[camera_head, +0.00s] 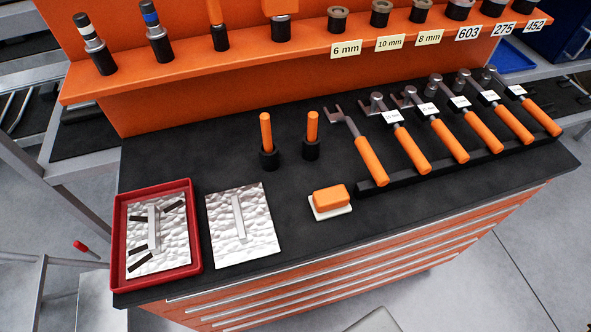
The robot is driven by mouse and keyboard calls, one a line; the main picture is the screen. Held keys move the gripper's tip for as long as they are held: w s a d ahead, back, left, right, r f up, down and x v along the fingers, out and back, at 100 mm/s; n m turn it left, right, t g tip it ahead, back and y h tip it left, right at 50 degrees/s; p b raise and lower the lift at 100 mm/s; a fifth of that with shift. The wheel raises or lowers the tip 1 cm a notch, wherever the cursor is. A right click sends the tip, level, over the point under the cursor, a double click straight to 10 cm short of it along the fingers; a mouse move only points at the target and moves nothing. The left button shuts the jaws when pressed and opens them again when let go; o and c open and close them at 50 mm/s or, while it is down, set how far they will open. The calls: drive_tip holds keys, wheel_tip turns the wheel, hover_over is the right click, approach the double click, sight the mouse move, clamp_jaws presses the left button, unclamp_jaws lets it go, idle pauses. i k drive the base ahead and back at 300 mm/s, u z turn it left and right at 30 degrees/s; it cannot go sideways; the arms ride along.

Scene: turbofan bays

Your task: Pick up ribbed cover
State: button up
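Two silvery, rough-surfaced plates lie on the black top of an orange workbench, and either could be the ribbed cover; I cannot tell which. One plate (176,240) lies in a red tray (197,225) at the front left corner. It has a raised grey bar in its middle and several dark strips around the bar. The other plate (257,227) lies flat on the bench just right of the tray, with one similar raised bar and no dark strips. Both are fully visible. My gripper is not in view.
An orange block on a white pad (331,201) lies right of the bare plate. Two orange-handled tools stand in black holders (268,158) behind. Several orange-handled wrenches lie in a black rack (455,167) at right. An orange shelf (290,55) with labelled parts runs along the back.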

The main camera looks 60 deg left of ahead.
sight(242, 230)
drive_tip(key=k, duration=1.05)
drive_tip(key=u, duration=1.9)
drive_tip(key=i, duration=0.5)
drive_tip(key=u, duration=0.05)
